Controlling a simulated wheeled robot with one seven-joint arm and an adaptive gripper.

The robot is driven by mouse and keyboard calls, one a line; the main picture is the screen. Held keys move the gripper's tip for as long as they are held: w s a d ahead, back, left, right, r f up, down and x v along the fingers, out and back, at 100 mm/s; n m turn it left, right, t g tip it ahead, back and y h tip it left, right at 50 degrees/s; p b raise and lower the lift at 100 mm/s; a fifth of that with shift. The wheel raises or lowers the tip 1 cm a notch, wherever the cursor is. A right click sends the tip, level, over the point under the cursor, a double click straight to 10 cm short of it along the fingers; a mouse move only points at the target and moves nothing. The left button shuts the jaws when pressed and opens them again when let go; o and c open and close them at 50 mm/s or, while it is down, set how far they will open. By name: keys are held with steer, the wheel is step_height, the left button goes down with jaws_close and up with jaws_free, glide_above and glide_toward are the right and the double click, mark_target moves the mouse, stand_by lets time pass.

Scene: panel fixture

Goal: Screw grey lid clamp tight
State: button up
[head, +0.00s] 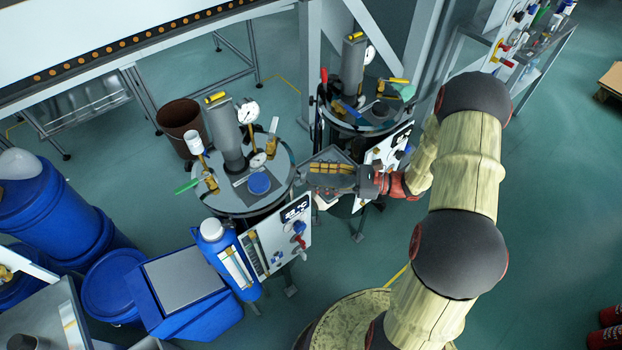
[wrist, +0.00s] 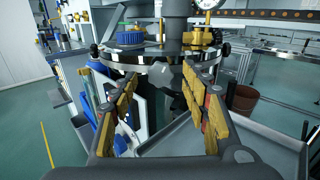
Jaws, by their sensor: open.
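The round metal lid (head: 225,200) tops the nearer vessel. Its rim (wrist: 130,58) crosses the wrist view just past my fingers. A grey part below the rim (wrist: 172,100), seen between my fingers in the wrist view, looks like the lid clamp; its lower end is unclear. My gripper (head: 312,169) is at the lid's right edge in the head view. Its yellow-padded fingers stand apart on either side of the grey part in the wrist view (wrist: 160,76). I cannot tell whether either finger touches it. In the head view the clamp is hidden or too small to make out.
The lid carries a grey column (head: 226,135), gauges, a blue cap (head: 259,183) and yellow fittings. A control panel (head: 283,238) stands in front. A second vessel (head: 362,118) is behind my gripper. A blue-and-white container (head: 228,258) and a brown bin (head: 181,125) flank the nearer vessel.

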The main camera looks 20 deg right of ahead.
steer(key=shift+x, duration=1)
steer(key=shift+c, duration=1.2)
steer(key=c, duration=0.9)
